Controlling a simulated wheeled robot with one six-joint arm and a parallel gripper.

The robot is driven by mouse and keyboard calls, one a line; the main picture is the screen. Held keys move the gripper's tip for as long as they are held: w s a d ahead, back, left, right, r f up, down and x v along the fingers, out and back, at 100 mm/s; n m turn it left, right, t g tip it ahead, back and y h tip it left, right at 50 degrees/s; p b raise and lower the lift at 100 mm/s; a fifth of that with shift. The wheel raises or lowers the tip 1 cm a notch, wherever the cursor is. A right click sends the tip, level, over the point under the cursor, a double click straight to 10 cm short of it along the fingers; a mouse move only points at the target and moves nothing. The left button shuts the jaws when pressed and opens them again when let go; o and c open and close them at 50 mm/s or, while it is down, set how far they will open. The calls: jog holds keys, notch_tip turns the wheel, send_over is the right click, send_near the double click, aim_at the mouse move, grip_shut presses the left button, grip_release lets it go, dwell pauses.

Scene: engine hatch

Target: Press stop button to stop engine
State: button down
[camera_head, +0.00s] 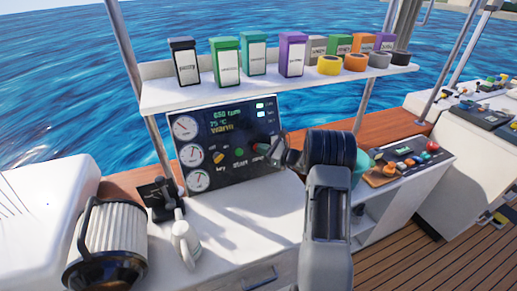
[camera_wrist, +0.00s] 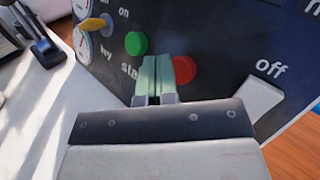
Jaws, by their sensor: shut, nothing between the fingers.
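The dark engine panel (camera_head: 235,174) stands upright on the white counter and shows "650 rpm", "75 °C" and "Warm". The round red stop button (camera_wrist: 184,70) is in the middle of the wrist view, partly hidden by my right finger. My gripper (camera_wrist: 157,66) is shut and empty, its green-grey fingertips at the panel between the green start button (camera_wrist: 136,43) and the red one, closer to the red. I cannot tell whether they touch it. In the head view my gripper (camera_head: 262,149) reaches the panel's right part and hides the stop button.
A yellow key switch (camera_wrist: 95,23) is left of the start button; a white switch (camera_wrist: 258,100) marked "off" is at right. A shelf (camera_head: 160,96) with boxes and tape rolls hangs above.

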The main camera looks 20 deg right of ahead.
jog(key=shift+w+f, duration=0.15)
jog(key=shift+w+b, duration=0.25)
jog(key=shift+b, duration=0.2)
jog(key=shift+w+f+b, duration=0.35)
jog(key=shift+w+b, duration=0.15)
jog(key=shift+w, duration=0.2)
dwell(1.0)
jog(key=shift+s, duration=0.1)
dwell(0.4)
jog(key=shift+s+r+p, duration=0.2)
jog(key=shift+s+r, duration=0.05)
jog(key=shift+s, duration=0.25)
jog(key=shift+s+r+p, duration=0.15)
jog(key=shift+s+r, duration=0.1)
jog(key=shift+s, duration=0.25)
jog(key=shift+s+r+p, duration=0.25)
jog(key=shift+s+r, duration=0.1)
jog(key=shift+s, duration=0.4)
jog(key=shift+s+r+p, duration=0.25)
jog(key=shift+s+r, duration=0.1)
jog(key=shift+s, duration=0.4)
jog(key=shift+s+r+p, duration=0.25)
jog(key=shift+s+r, duration=0.1)
jog(key=shift+s, duration=0.4)
